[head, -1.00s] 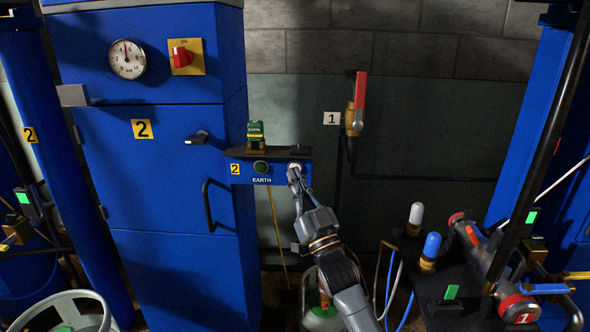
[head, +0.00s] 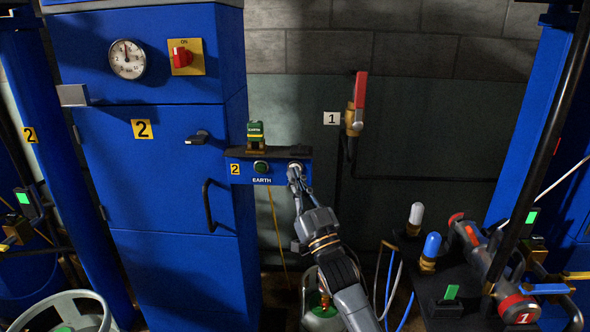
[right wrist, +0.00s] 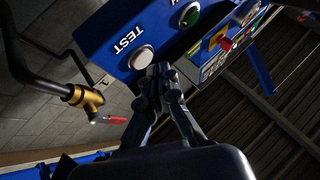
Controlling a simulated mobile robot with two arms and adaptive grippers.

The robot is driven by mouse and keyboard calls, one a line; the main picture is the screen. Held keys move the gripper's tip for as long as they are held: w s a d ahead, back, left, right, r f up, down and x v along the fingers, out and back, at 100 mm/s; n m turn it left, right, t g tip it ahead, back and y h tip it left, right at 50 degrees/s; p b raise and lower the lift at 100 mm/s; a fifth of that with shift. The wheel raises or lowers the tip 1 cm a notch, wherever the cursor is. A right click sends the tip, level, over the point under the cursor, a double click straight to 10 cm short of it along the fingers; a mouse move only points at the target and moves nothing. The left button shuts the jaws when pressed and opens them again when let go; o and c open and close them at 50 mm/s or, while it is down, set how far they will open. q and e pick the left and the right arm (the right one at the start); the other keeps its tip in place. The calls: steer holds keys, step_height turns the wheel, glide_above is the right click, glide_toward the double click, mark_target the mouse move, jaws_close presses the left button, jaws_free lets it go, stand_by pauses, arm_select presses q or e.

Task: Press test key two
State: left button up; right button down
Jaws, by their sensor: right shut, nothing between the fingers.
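The test key is a round white button (right wrist: 141,58) beside the word TEST on a blue key box in the right wrist view. In the head view the box (head: 277,178) carries a yellow 2 label, and the white button (head: 296,166) sits at its right end. My right gripper (head: 294,176) is shut and empty, with its tips at the white button's lower edge. In the right wrist view its fingertips (right wrist: 160,70) are close beside the button; I cannot tell whether they touch it. My left gripper is not in view.
A dark green button (head: 260,167) marked EARTH is left on the same box, with a green and yellow block (head: 255,135) above. A blue cabinet (head: 170,190) stands left. A red-handled valve (head: 357,105) is on the wall to the right. Capped cylinders (head: 431,250) stand lower right.

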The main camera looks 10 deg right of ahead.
steer(key=shift+w+d, duration=0.1)
steer(key=shift+w, duration=0.2)
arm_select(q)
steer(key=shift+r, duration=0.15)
arm_select(e)
steer(key=shift+w+d, duration=0.1)
steer(key=shift+w, duration=0.1)
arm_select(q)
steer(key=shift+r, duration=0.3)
arm_select(e)
steer(key=shift+w, duration=0.15)
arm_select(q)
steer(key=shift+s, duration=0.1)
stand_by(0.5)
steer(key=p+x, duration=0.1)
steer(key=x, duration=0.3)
arm_select(e)
steer(key=shift+s+a, duration=0.2)
steer(key=shift+s, duration=0.55)
